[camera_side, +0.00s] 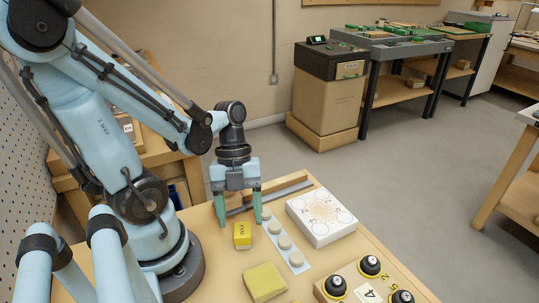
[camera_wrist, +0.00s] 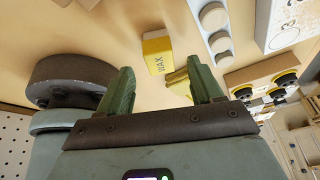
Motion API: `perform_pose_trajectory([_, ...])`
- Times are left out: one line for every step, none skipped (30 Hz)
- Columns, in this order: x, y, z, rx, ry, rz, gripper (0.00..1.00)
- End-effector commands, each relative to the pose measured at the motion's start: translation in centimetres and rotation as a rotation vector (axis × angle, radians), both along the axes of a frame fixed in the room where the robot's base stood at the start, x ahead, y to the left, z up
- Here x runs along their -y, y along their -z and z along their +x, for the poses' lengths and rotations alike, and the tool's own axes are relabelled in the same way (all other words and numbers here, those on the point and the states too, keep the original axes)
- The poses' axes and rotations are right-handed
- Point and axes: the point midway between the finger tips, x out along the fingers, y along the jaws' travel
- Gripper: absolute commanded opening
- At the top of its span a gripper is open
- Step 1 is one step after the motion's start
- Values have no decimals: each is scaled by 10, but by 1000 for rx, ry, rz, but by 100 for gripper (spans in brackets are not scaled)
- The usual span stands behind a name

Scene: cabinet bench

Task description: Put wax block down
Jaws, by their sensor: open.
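The wax block (camera_side: 242,235) is a small yellow block marked "WAX". It rests on the wooden bench top, and it also shows in the wrist view (camera_wrist: 158,54), beyond my fingertips. My gripper (camera_side: 238,206) has two green fingers spread apart, with nothing between them. In the side view its fingers stand behind and above the wax block. In the wrist view my gripper (camera_wrist: 160,82) shows the open gap between its fingers, with the block apart from them.
A white strip with several round pads (camera_side: 284,242) lies right of the block. A white box (camera_side: 321,216) is farther right. A yellow sponge-like pad (camera_side: 264,282) lies in front, and a wooden board with black knobs (camera_side: 370,266) is at front right.

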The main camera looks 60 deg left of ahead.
Motion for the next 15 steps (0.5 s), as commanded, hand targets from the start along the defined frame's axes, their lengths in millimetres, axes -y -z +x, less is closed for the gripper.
perform_pose_trajectory([-2, -5, 0, -1, -2, 0, 66])
perform_pose_trajectory([-3, -7, 0, -1, -3, 0, 66])
perform_pose_trajectory([-4, -11, 1, -1, -3, 0, 66])
perform_pose_trajectory([-5, -13, 1, -1, -3, 0, 66])
perform_pose_trajectory([-6, -16, 1, -1, -2, 0, 66])
perform_pose_trajectory([-7, -19, 1, -2, -1, 1, 66])
perform_pose_trajectory([-9, -23, 2, -2, -1, 1, 66])
perform_pose_trajectory([-10, -26, 2, -1, -3, 0, 66])
perform_pose_trajectory([-12, -30, 3, -1, -3, 0, 66])
perform_pose_trajectory([-14, -33, 4, -1, -4, 0, 66])
perform_pose_trajectory([-15, -36, 4, -1, -3, 0, 66])
perform_pose_trajectory([-16, -40, 4, -1, -2, 0, 66])
perform_pose_trajectory([-17, -44, 5, -1, -2, 0, 66])
perform_pose_trajectory([-18, -47, 5, -1, -2, 0, 66])
perform_pose_trajectory([-20, -51, 5, -1, -3, 0, 66])
